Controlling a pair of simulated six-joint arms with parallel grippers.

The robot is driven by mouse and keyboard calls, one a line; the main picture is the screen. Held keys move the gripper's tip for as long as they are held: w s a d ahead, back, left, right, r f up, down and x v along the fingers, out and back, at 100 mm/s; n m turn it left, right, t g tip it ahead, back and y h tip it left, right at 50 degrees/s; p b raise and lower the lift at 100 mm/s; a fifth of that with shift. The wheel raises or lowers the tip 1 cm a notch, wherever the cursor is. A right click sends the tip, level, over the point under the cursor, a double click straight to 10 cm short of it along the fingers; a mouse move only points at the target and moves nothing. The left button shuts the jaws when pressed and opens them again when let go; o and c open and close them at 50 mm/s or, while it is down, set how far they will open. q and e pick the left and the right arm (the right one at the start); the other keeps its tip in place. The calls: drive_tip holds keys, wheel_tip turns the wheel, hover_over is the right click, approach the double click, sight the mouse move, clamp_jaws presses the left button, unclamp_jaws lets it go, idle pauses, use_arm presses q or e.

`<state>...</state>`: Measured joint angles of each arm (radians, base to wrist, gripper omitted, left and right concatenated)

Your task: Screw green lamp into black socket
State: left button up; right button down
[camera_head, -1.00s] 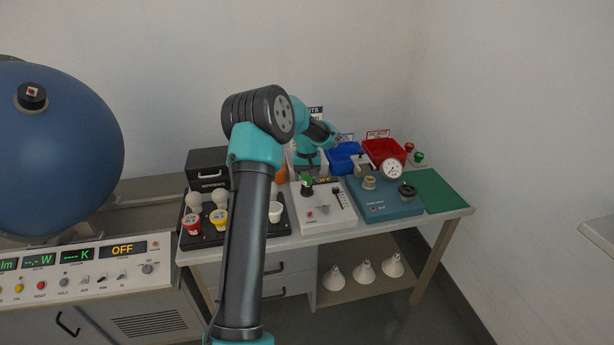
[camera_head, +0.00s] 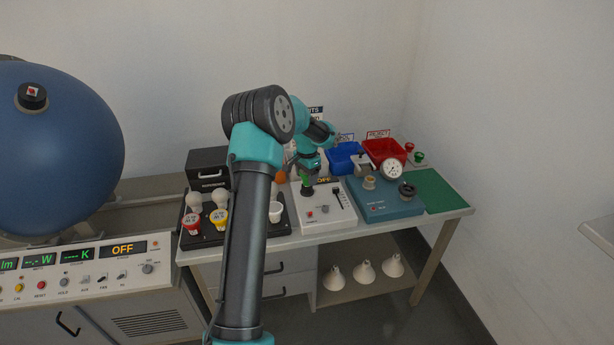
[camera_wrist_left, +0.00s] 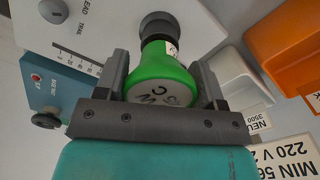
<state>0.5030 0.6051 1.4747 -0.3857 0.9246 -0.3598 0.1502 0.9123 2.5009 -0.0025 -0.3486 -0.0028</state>
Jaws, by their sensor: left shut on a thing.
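The green lamp (camera_wrist_left: 165,75) is between the two fingers of my left gripper (camera_wrist_left: 166,82) in the left wrist view. Its lettered round end faces the wrist camera, and its other end meets the black socket (camera_wrist_left: 158,26). How deep it sits is hidden. In the head view the left gripper (camera_head: 308,171) is shut on the green lamp (camera_head: 307,182) from above. The black socket (camera_head: 307,192) is on the white box (camera_head: 322,214). My right gripper is not in view.
A black tray (camera_head: 250,232) with several lamps is left of the white box, partly behind my arm. A teal gauge box (camera_head: 388,208) stands right of it. Blue (camera_head: 345,157) and red (camera_head: 384,152) bins are behind. The green mat (camera_head: 440,190) is clear.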

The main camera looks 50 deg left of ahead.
use_arm(q)
drive_tip(key=m, duration=0.6)
drive_tip(key=shift+m, duration=0.3)
drive_tip(key=o, duration=0.8)
drive_tip(key=n, duration=1.1)
drive_tip(key=shift+d, duration=0.1)
drive_tip(key=n, duration=1.2)
drive_tip(key=shift+w+d, duration=0.1)
drive_tip(key=shift+c, duration=0.5)
